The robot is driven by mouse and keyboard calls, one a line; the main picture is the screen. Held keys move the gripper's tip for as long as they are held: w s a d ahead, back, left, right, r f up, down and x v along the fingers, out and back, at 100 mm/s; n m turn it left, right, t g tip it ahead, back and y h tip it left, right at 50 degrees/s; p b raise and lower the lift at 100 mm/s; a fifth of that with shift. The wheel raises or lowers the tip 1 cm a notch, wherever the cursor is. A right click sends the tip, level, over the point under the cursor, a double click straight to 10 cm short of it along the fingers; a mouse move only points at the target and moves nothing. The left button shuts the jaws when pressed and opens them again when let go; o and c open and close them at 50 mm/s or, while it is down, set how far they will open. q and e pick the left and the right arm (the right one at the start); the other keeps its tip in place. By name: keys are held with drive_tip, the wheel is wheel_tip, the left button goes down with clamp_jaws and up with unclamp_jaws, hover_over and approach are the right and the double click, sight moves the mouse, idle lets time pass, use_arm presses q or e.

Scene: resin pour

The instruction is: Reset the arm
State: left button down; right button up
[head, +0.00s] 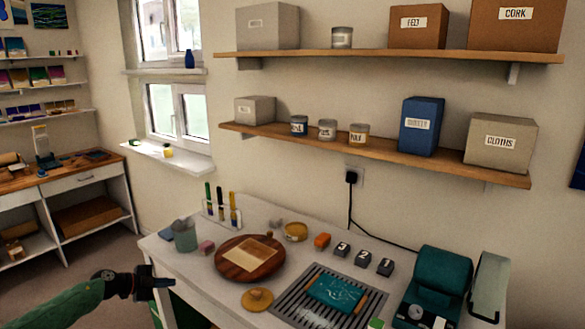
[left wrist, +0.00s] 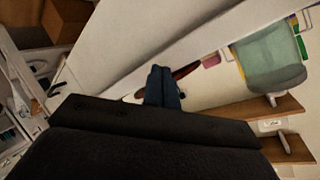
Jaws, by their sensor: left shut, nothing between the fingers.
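My left gripper (head: 160,283) comes in from the left in the head view and is at the table's left front edge. Its fingers are shut together with nothing between them, and they also show in the left wrist view (left wrist: 162,88). The white table (head: 215,295) lies to its right. A grey-green cup (head: 185,236) stands on the table beyond the gripper, apart from it; a teal cup-like shape (left wrist: 272,65) shows in the left wrist view. My right gripper is not in view.
A round wooden board (head: 232,270) with a pale square sheet lies on the table. A slotted metal tray (head: 290,310) holds a blue piece. A teal machine (head: 440,280) stands at the right. Shelves (head: 400,153) with boxes hang above. Floor (head: 85,265) is clear at left.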

use_arm(q)
drive_tip(key=s+a+f+n+t+y, duration=0.5)
drive_tip(key=s+a+f+n+y, duration=0.6)
drive_tip(key=s+a+f, duration=0.65)
drive_tip(key=s+a+f+g+y, duration=0.2)
drive_tip(key=s+a+f+g, duration=0.15)
drive_tip(key=s, duration=0.65)
drive_tip(key=s+a+f+n+g+y, duration=0.1)
drive_tip(key=s+a+f+g+y, duration=0.2)
drive_tip(key=s, duration=0.8)
drive_tip(key=s+a+f+g+y, duration=0.15)
drive_tip(key=s+f+g, duration=0.3)
drive_tip(key=s, duration=0.55)
drive_tip(key=s+d+f+n+h, duration=0.15)
drive_tip(key=d+f, duration=0.25)
drive_tip(key=d, duration=0.4)
drive_tip(key=s+d+f+n+h, duration=0.1)
drive_tip(key=s+d+f, duration=0.3)
drive_tip(key=d, duration=0.5)
drive_tip(key=s+d+f+n+h, duration=0.1)
drive_tip(key=s+d+f+h, duration=0.1)
drive_tip(key=d+f, duration=0.45)
drive_tip(key=d+n+h, duration=0.2)
drive_tip(key=d+h, duration=0.1)
drive_tip(key=d, duration=2.3)
drive_tip(key=shift+s+d+f, duration=0.35)
drive_tip(key=shift+s, duration=0.05)
